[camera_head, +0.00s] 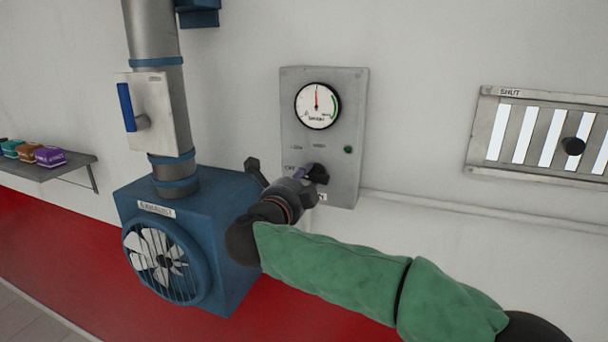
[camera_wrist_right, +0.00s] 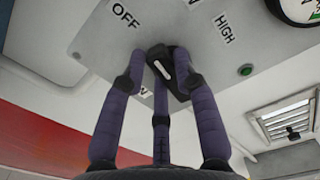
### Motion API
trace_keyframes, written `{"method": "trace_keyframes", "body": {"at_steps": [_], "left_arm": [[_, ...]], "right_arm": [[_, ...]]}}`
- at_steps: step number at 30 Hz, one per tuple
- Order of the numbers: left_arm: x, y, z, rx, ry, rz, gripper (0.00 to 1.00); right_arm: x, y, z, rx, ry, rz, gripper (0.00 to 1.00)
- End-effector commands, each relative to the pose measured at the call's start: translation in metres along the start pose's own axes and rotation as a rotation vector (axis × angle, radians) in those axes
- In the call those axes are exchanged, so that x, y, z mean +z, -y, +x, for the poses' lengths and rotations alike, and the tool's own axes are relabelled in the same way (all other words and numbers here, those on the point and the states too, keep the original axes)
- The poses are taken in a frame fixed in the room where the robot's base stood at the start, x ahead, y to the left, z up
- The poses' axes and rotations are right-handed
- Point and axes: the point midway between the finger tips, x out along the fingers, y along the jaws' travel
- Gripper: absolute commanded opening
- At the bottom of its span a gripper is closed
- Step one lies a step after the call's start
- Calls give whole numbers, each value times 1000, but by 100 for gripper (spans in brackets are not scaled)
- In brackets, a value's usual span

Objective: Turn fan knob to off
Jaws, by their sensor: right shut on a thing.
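The black fan knob (camera_head: 319,173) sits low on the grey control panel (camera_head: 346,127) on the wall. In the right wrist view the knob (camera_wrist_right: 169,57) has a pale mark, and I cannot tell which label it points to. An OFF label (camera_wrist_right: 127,15) is at its upper left and a HIGH label (camera_wrist_right: 224,28) at its right. My right gripper (camera_head: 304,174) is at the knob, its purple fingers (camera_wrist_right: 160,78) closed around it. The fingers partly hide the knob and a label below it. My left gripper is not in view.
A gauge (camera_head: 317,105) and a green lamp (camera_head: 348,149) are on the panel. The blue fan housing (camera_head: 232,240) stands close at left, under a grey duct with a blue-handled box (camera_head: 152,110). A slatted vent (camera_head: 545,135) is at right. A shelf (camera_head: 65,167) is far left.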

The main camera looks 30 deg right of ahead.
Motion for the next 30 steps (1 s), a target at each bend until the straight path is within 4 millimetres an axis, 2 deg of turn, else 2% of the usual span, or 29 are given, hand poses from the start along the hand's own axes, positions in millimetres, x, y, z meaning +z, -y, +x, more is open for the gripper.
{"method": "trace_keyframes", "body": {"at_steps": [10,27,28,30], "left_arm": [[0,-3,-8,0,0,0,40],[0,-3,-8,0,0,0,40],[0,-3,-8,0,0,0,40],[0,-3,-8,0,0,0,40]], "right_arm": [[-1,-2,0,0,-1,-145,0],[-1,-3,0,0,0,-172,0],[-1,-3,0,0,0,-172,38],[-1,-3,0,0,0,-172,54]]}}
